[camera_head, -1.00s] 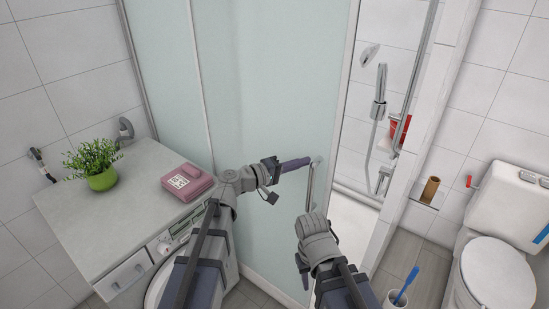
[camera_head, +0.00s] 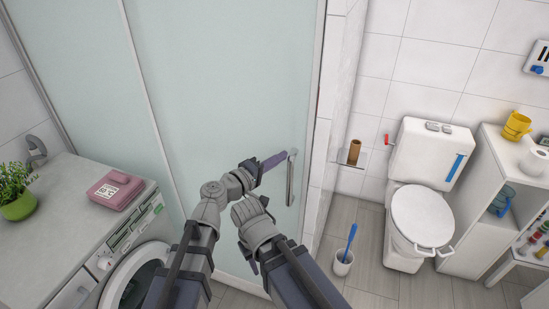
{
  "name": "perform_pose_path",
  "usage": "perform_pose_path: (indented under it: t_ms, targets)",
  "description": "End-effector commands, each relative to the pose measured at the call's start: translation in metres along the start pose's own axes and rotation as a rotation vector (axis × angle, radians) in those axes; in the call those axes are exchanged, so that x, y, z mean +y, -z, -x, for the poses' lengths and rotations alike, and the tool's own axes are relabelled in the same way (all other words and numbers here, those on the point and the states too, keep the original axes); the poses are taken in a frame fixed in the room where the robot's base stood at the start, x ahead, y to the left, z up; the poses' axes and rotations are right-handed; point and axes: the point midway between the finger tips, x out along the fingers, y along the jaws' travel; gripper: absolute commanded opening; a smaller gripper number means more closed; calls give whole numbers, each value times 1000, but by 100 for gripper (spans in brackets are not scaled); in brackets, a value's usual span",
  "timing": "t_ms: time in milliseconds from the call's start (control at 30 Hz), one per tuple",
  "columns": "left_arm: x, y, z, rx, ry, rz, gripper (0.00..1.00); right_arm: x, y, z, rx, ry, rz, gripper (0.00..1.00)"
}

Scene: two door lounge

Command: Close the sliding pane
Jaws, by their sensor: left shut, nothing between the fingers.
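The sliding pane (camera_head: 235,75) is a pale green frosted panel with a white edge frame. Its right edge stands against the tiled wall, with no opening visible between them. An upright metal handle (camera_head: 290,182) is on the pane near that edge. My left gripper (camera_head: 279,160) is shut and empty, its fingertips at the upper end of the handle. I cannot tell whether they touch it.
A washing machine (camera_head: 135,285) under a grey counter (camera_head: 65,215) stands at the left, with pink towels (camera_head: 115,190) and a plant (camera_head: 15,190) on it. At the right are a toilet brush (camera_head: 345,250), a toilet (camera_head: 420,215) and white shelves (camera_head: 490,190). Bare floor lies between.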

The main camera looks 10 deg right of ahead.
Motion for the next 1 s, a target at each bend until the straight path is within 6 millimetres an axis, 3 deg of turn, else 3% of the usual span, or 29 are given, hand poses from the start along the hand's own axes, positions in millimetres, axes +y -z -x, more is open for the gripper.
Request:
perform_pose_path:
  t_ms: [467,667,1000]
  targets:
    - [7,-4,-1,-15,-2,0,0,1,0,6,0,0,0,40]
    - [26,0,0,-13,-2,1,0,2,-2,25,0,0,0,40]
    - [75,14,4,-4,-1,1,0,7,-4,76,0,0,1,40]
